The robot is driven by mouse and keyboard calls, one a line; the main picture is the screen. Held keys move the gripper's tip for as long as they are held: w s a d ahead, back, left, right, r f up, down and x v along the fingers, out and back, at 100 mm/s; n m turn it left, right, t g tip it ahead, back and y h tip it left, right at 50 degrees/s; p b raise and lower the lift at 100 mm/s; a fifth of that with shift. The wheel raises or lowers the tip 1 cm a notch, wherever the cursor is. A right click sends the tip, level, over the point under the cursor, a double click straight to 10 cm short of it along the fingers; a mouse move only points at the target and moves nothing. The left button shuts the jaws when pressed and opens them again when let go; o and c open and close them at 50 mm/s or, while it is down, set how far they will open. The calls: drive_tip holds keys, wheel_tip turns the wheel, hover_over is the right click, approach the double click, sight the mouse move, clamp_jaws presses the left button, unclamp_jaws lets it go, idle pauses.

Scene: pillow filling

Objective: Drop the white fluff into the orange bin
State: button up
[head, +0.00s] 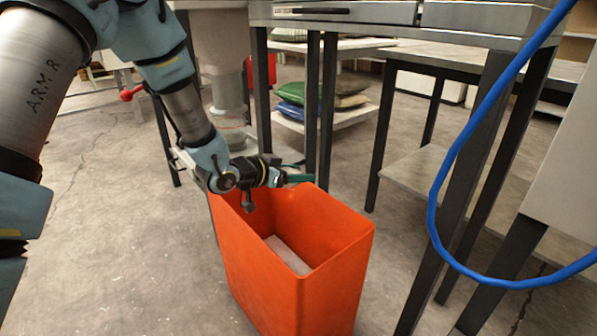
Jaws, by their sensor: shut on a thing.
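The orange bin (340,262) stands open on the floor in the middle of the head view. My gripper (281,178) is at its far rim, above the opening. It points right and is shut on a small dark green thing (299,178). A thin green curve shows just above that thing, and its full shape is too small to tell. I cannot make out any white fluff at my gripper. A pale flat patch (289,254) shows low inside the bin; I cannot tell whether it is the bin's floor or something lying there.
A grey table (390,35) with dark legs stands behind and right of the bin. A blue hose (462,135) hangs in a loop at the right. Behind are shelves with folded pillows (305,94). The concrete floor is clear left of the bin.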

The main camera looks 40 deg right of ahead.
drive_tip(key=shift+f, duration=0.25)
drive_tip(key=o, duration=1.4)
drive_tip(key=p+v, duration=0.1)
drive_tip(key=v, duration=0.9)
drive_tip(key=shift+a+p, duration=0.4)
drive_tip(key=shift+r, duration=0.1)
